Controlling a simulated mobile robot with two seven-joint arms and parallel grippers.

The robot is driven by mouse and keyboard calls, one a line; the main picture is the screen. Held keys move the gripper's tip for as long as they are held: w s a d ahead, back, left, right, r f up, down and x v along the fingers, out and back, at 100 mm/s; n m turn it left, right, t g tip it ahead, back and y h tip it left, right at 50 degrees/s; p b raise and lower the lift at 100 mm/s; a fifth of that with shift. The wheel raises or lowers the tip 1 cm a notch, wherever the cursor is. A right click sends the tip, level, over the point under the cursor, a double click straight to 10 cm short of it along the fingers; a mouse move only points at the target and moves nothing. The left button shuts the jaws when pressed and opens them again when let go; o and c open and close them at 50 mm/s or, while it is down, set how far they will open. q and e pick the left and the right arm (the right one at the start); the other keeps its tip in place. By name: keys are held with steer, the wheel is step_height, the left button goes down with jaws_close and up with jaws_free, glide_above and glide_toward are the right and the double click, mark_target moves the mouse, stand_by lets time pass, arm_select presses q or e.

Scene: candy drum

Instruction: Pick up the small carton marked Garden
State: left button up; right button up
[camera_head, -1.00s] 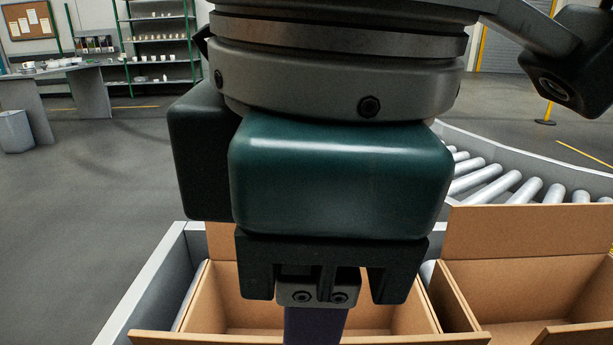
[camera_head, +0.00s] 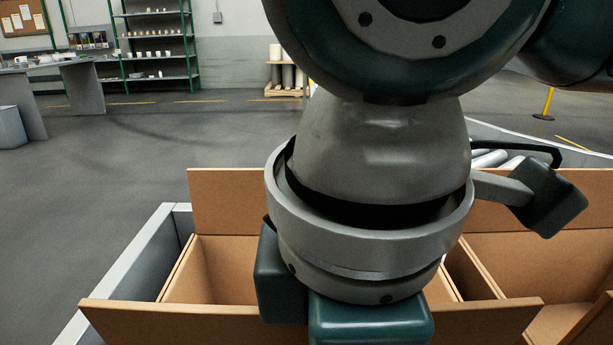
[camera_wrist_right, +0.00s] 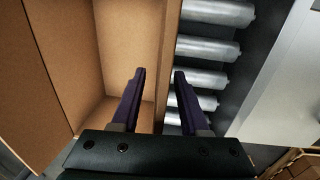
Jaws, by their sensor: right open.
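No small carton marked Garden shows in either view. My right arm fills the middle of the head view, and its gripper body (camera_head: 370,320) is at the bottom edge with the fingers out of the picture. A wall of an open cardboard box (camera_wrist_right: 130,45) runs just past the fingertips, and the visible part of the box is bare. My left gripper is not in view.
Open cardboard boxes stand at the left (camera_head: 215,270) and right (camera_head: 535,265) of my arm; their visible insides are empty. A grey conveyor rail (camera_head: 150,255) runs along the left. Metal rollers (camera_wrist_right: 208,78) lie beside the box. More cardboard (camera_wrist_right: 295,163) shows at lower right.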

jaws_close()
stand_by(0.3)
stand_by(1.1)
